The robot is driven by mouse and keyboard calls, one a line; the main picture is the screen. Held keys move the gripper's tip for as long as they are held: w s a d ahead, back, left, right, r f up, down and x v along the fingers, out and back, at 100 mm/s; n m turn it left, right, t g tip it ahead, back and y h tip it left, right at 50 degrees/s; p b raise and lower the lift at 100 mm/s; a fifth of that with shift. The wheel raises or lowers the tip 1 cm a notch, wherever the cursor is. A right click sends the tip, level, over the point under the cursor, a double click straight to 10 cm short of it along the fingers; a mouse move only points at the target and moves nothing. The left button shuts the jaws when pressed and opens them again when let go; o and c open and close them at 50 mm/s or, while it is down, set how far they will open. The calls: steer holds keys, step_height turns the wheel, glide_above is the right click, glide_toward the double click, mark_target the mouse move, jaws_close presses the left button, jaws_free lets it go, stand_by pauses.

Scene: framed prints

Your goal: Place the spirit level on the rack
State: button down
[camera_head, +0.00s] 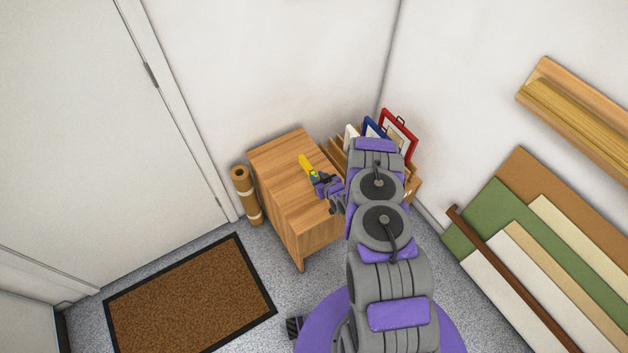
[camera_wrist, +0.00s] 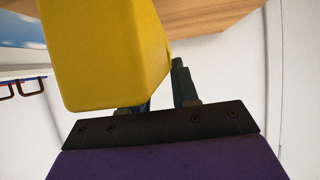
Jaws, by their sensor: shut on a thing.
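The yellow spirit level (camera_head: 305,163) shows over the wooden cabinet top in the head view. It fills much of the upper left of the wrist view (camera_wrist: 105,50). My gripper (camera_head: 316,178) is shut on it; the dark fingers show beside it in the wrist view (camera_wrist: 165,92). I cannot tell whether the level touches the cabinet top. A wooden rack (camera_head: 413,190) with framed prints stands in the corner, right of the cabinet, and my arm hides much of it.
The wooden cabinet (camera_head: 275,160) has a bare top. Red (camera_head: 398,128) and blue (camera_head: 373,127) frames stand in the rack. A rolled mat (camera_head: 246,195) stands left of the cabinet. A wooden wall ledge (camera_head: 575,110) and leaning boards (camera_head: 530,230) are at right. A brown doormat (camera_head: 190,295) lies at left.

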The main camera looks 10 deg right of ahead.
steer(key=shift+w+a+f, duration=0.1)
steer(key=shift+w+a, duration=0.05)
steer(key=shift+w, duration=0.55)
steer(key=shift+w+a, duration=0.1)
steer(key=shift+w, duration=0.6)
step_height(320, 180, down, 4)
steer(key=shift+r+b, duration=0.15)
steer(key=shift+b, duration=0.8)
steer(key=shift+a+r, duration=0.1)
steer(key=c, duration=0.8)
jaws_free()
steer(key=shift+c, duration=0.2)
